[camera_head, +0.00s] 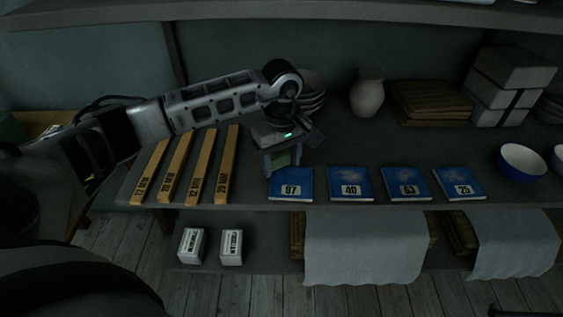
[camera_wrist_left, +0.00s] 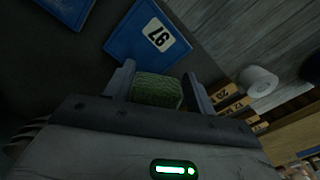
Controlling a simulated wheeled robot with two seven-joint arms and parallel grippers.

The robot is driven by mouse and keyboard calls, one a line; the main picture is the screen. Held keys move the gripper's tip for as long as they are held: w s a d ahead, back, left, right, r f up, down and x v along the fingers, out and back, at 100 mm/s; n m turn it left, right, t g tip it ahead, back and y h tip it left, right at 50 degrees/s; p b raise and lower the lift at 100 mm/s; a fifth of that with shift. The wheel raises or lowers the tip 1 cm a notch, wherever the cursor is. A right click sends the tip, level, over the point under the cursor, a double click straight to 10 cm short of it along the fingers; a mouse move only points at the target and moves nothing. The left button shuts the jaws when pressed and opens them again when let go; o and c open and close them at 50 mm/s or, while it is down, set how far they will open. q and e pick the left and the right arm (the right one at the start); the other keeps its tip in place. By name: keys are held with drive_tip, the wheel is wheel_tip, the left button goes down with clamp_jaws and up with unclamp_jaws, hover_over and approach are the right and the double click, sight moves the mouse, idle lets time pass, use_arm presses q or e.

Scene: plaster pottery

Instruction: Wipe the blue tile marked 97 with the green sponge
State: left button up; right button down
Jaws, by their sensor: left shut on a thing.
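The blue tile marked 97 (camera_head: 291,184) lies on the shelf, leftmost in a row of blue tiles. It also shows in the left wrist view (camera_wrist_left: 135,35), just beyond the fingers. My left gripper (camera_head: 283,160) is shut on the green sponge (camera_wrist_left: 157,90), which sits between its two fingers. In the head view the sponge (camera_head: 283,157) is partly hidden by the gripper, over or just behind the tile's far left part. I cannot tell whether the sponge touches the tile. My right gripper is not in view.
Blue tiles marked 40 (camera_head: 350,184), 63 (camera_head: 406,184) and 25 (camera_head: 457,184) lie to the right. Several wooden bars (camera_head: 201,165) lie to the left. A vase (camera_head: 367,94) and stacked bowls (camera_head: 311,88) stand behind. A blue bowl (camera_head: 522,162) is at right.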

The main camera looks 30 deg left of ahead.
use_arm(q)
drive_tip(key=shift+r+p, duration=0.5)
drive_tip(key=shift+r, duration=0.7)
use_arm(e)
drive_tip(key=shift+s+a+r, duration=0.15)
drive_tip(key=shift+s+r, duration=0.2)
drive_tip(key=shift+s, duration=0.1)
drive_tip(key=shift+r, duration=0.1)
